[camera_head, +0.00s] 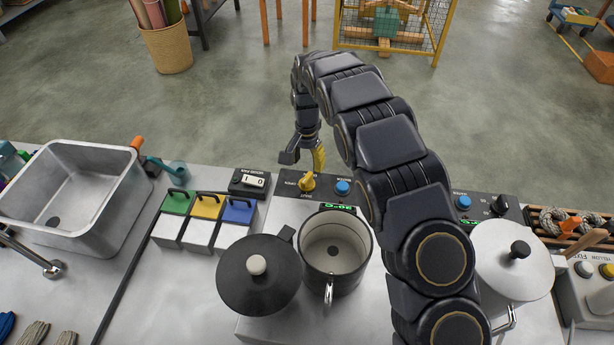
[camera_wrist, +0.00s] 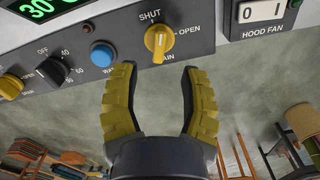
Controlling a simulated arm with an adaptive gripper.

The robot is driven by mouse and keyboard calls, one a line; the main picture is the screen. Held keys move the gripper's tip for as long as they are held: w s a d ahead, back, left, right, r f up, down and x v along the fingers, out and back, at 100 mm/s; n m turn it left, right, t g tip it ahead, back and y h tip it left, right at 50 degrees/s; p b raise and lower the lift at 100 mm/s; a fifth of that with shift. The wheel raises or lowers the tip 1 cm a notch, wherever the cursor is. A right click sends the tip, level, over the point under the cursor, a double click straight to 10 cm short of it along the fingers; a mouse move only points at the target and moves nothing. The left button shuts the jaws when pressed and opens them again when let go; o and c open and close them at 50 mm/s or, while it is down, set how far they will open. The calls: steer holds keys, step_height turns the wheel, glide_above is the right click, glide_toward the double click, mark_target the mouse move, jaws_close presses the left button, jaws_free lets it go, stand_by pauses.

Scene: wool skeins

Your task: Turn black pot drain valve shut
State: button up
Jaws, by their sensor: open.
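The black pot (camera_head: 308,262) stands uncovered in the middle of the head view, pale inside and seemingly empty. Its yellow drain knob (camera_head: 307,182) is on the panel behind it. In the wrist view the drain knob (camera_wrist: 159,40) has SHUT printed above it and OPEN to its right. Its grip and white mark run roughly up and down, near the SHUT label. My gripper (camera_wrist: 160,72) is open and empty, with a yellow finger on either side below the knob and not touching it. In the head view my gripper (camera_head: 305,160) is just beyond the panel.
A blue button (camera_wrist: 103,53) and another yellow knob (camera_wrist: 10,86) are left of the drain knob. The hood fan switch (camera_wrist: 263,12) is to its right. A black lid (camera_head: 245,292) lies beside the pot. A white lidded pot (camera_head: 500,265) stands right of my arm.

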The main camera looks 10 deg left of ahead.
mark_target(307, 177)
step_height(307, 177, down, 6)
steer(key=shift+f, duration=0.1)
jaws_close()
